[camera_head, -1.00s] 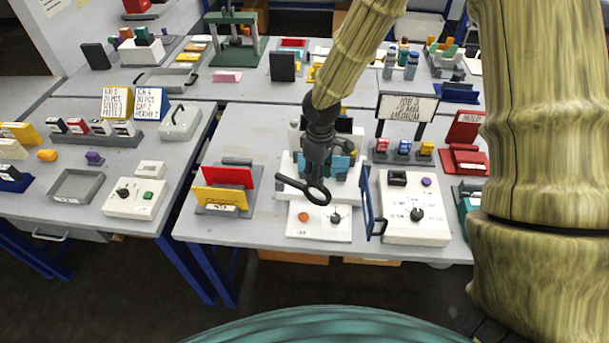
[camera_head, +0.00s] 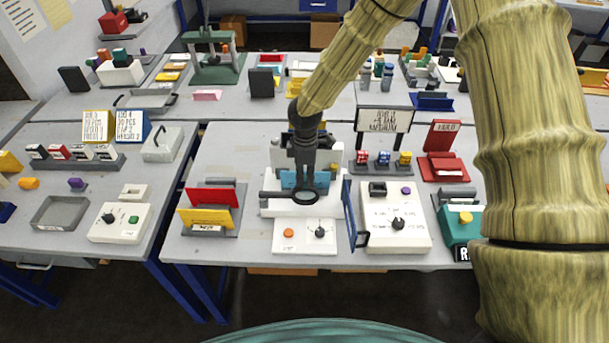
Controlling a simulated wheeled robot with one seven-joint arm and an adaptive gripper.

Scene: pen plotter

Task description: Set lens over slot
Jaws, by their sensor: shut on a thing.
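My gripper (camera_head: 304,172) is shut on the lens (camera_head: 306,197), a dark round magnifier with a short handle pointing left. The lens ring lies nearly flat to my view, in front of and apparently above the front part of the white plotter (camera_head: 278,206). Pale plotter surface shows through the glass. A light-blue part (camera_head: 321,180) of the plotter shows beside my fingers. My gripper and arm hide the plotter's middle. I cannot make out the slot, nor whether the lens touches anything.
A white panel (camera_head: 290,243) with an orange button and dark knob lies in front. A blue upright plate (camera_head: 349,212) and a white control box (camera_head: 410,238) stand right. A rack with red and yellow plates (camera_head: 208,218) stands left. A sign (camera_head: 384,121) stands behind.

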